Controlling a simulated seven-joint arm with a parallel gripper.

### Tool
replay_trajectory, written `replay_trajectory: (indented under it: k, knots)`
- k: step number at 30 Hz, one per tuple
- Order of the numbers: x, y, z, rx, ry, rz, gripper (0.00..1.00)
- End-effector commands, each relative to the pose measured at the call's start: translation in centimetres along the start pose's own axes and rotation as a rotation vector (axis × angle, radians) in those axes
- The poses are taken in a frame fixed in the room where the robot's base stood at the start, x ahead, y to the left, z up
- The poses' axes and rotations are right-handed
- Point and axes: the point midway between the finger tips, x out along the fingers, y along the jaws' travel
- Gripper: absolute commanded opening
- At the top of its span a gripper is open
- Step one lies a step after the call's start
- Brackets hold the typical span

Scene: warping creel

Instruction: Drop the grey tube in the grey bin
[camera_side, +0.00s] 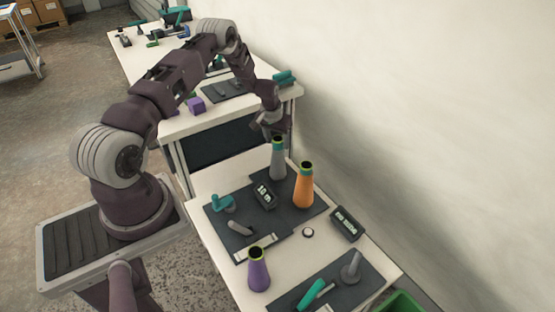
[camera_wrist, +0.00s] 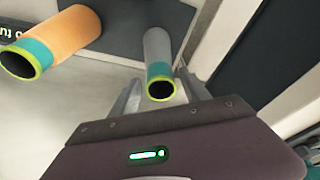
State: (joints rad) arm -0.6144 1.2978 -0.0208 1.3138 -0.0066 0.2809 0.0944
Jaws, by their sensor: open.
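The grey tube (camera_side: 278,160), a tapered cone with a teal band and yellow-green rim, stands upright at the far end of the near table. In the wrist view the tube (camera_wrist: 157,50) shows its dark open top. My gripper (camera_side: 270,130) is just above the tube's top in the side view. In the wrist view my open gripper's fingers (camera_wrist: 160,95) appear either side of the tube's rim, with nothing held. I cannot tell how far down they reach. I see no grey bin in either view; a green bin (camera_side: 398,303) shows partly at the bottom edge.
An orange tube (camera_side: 303,187) stands close beside the grey one, and a purple tube (camera_side: 258,270) stands nearer. Small dark displays (camera_side: 346,224), tools and dark mats lie on the table. A wall runs along the right. Another table (camera_side: 175,125) stands behind.

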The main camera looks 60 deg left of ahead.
Motion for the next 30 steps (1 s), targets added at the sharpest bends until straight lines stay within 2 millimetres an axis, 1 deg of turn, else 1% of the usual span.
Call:
replay_trajectory:
  k: [3, 8, 9, 11, 12, 17, 25, 30]
  knots:
    - [0.0, 0.0, 0.0, 0.000, 0.000, 0.000, 0.55]
    - [0.0, 0.0, 0.0, 0.000, 0.000, 0.000, 0.23]
    - [0.0, 0.0, 0.0, 0.000, 0.000, 0.000, 0.15]
    - [0.0, 0.0, 0.0, 0.000, 0.000, 0.000, 0.04]
    - [0.0, 0.0, 0.0, 0.000, 0.000, 0.000, 0.00]
    - [-0.1, 0.0, 0.0, 0.000, 0.000, 0.000, 0.00]
    - [-1.1, 0.0, -0.3, 0.000, 0.000, 0.000, 0.00]
    - [-1.2, 0.0, -0.3, 0.000, -0.001, 0.000, 0.00]
